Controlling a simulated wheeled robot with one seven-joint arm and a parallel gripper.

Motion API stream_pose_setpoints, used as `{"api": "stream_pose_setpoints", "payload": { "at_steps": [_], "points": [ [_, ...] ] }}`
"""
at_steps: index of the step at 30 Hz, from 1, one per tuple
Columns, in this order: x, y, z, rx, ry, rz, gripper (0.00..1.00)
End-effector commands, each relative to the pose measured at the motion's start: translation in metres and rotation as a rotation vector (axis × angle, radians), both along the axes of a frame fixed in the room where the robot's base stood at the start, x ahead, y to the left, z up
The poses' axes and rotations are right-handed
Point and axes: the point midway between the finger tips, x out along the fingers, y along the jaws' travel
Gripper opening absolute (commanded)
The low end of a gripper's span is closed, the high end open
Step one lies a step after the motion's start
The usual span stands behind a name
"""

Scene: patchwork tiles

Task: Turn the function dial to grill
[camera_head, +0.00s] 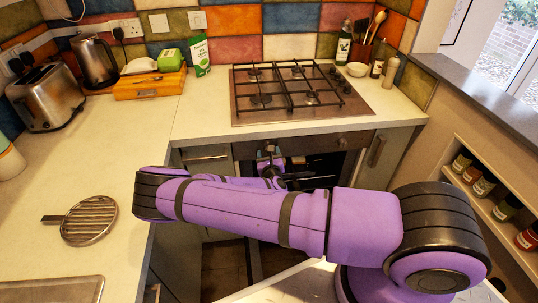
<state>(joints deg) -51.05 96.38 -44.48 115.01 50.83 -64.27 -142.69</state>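The built-in oven (320,144) is below the gas hob, with its dark control panel just under the worktop edge. My gripper (270,151) is right at the left part of this panel, at the end of my purple arm. The function dial cannot be made out; my gripper and arm cover part of the oven front. Whether the fingers touch or surround a dial cannot be told, nor whether they are open or shut.
The gas hob (247,113) with black grates lies above the oven. A toaster (46,97), a kettle (95,61) and an orange box (150,84) stand at the left. A round metal rack (89,220) lies on the left worktop. A spice shelf (487,207) is at the right.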

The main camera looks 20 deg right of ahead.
Motion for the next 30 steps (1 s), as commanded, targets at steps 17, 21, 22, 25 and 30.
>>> {"api": "stream_pose_setpoints", "payload": {
  "at_steps": [17,21,22,25,30],
  "points": [
    [-0.0004,0.0000,-0.0002,0.028,-0.008,0.000,0.15],
    [-0.0005,0.0001,-0.0001,0.086,-0.024,0.000,0.15],
    [-0.0005,0.0002,0.0000,0.102,-0.029,0.000,0.15],
    [-0.0004,0.0003,0.0001,0.170,-0.049,0.000,0.15],
    [-0.0005,0.0002,0.0003,0.314,-0.090,-0.001,0.15]
  ]
}}
